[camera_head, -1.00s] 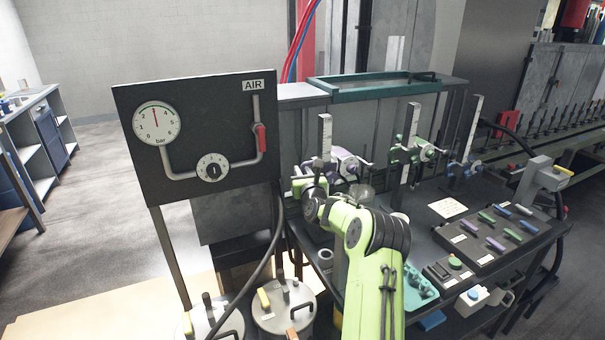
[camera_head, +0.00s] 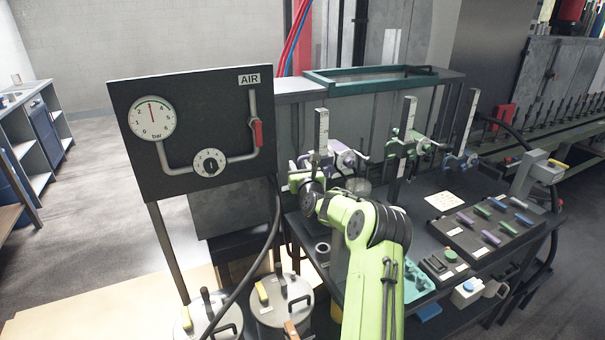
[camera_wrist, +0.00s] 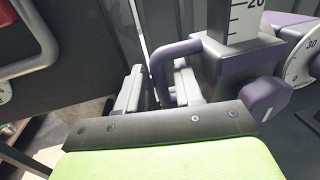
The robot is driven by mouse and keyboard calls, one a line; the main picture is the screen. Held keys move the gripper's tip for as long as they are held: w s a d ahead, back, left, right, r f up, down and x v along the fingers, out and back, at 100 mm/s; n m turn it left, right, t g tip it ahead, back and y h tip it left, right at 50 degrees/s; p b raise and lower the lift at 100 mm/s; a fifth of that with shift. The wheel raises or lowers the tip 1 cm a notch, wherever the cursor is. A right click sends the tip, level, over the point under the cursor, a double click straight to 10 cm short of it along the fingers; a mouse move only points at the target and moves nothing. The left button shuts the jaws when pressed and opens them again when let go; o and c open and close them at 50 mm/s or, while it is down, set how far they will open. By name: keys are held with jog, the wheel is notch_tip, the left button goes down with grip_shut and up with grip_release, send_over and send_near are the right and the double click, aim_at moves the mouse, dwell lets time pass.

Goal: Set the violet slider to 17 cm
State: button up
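The violet slider (camera_wrist: 225,65) rides on an upright white scale (camera_wrist: 238,15), with the mark 20 readable just above the slider's body in the wrist view. A bent violet handle (camera_wrist: 161,65) sticks out from its left side. My gripper (camera_wrist: 158,88) has one grey finger on each side of this handle. Whether the fingers press on it cannot be told. In the head view the violet slider (camera_head: 343,158) sits low on the leftmost scale (camera_head: 321,132), and my arm hides most of the gripper there. A round dial (camera_wrist: 304,52) with the number 30 is right of the slider.
A green slider (camera_head: 412,147) and a blue slider (camera_head: 461,160) stand on uprights to the right. The black air panel (camera_head: 195,130) is at the left. The bench holds a block of coloured pieces (camera_head: 488,225) and a teal tray (camera_head: 416,282).

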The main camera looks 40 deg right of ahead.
jog(key=b+v, duration=0.1)
jog(key=v, duration=1.4)
jog(key=shift+s, duration=0.3)
jog(key=s+a+r+n+g+y+p, duration=0.15)
jog(key=a+n+y, duration=0.25)
jog(key=a+n, duration=0.95)
jog(key=s+a+r+n+g+y, duration=0.1)
jog(key=a+r+n+g+y, duration=0.2)
jog(key=a+n, duration=1)
jog(key=s+a+n+g+p, duration=0.1)
jog(key=s+a+n+g, duration=0.1)
jog(key=s+n, duration=0.5)
jog(key=s+a+n+g+y, duration=0.1)
jog(key=s+a+n+g, duration=0.2)
jog(key=s+n, duration=0.5)
jog(key=s+a, duration=0.1)
jog(key=s, duration=0.8)
jog(key=shift+a+g+p, duration=0.35)
jog(key=shift+a+p, duration=0.05)
